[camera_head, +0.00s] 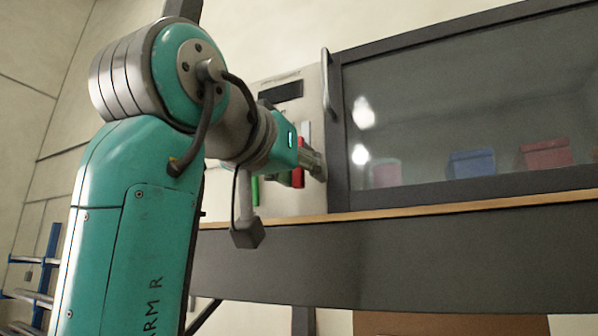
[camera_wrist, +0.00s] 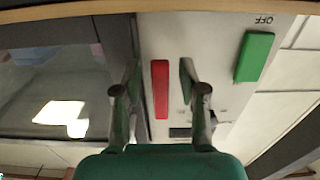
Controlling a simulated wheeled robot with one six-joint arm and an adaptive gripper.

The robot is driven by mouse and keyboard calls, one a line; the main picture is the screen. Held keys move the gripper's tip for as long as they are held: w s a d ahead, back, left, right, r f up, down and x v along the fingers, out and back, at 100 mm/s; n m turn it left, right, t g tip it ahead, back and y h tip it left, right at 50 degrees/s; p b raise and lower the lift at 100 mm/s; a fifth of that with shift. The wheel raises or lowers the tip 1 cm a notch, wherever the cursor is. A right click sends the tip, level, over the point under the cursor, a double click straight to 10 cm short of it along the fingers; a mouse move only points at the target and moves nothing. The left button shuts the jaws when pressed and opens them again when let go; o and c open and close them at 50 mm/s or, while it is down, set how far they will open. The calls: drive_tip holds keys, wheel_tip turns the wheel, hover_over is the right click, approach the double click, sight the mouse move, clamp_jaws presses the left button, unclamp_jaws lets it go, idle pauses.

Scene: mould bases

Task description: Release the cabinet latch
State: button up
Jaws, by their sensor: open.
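The cabinet (camera_head: 460,195) has a glass door in a dark frame, with a metal handle (camera_head: 327,78) at its left edge. A pale panel beside it carries a red bar (camera_head: 298,177), which also shows in the wrist view (camera_wrist: 160,88). I cannot tell whether this red bar is the latch. A green block (camera_wrist: 254,57) sits by an "OFF" label that appears upside down in the wrist view; green also shows in the head view (camera_head: 255,190). My gripper (camera_wrist: 158,80) is open, its fingers appearing either side of the red bar. Contact is not visible.
A wooden ledge (camera_head: 400,209) runs under the cabinet. Blurred blue (camera_head: 472,164) and red (camera_head: 546,154) boxes show behind the glass. A dark display (camera_head: 281,91) is high on the panel. A blue rack (camera_head: 45,260) stands at far left.

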drive_tip(key=v, duration=1.2)
idle(0.4)
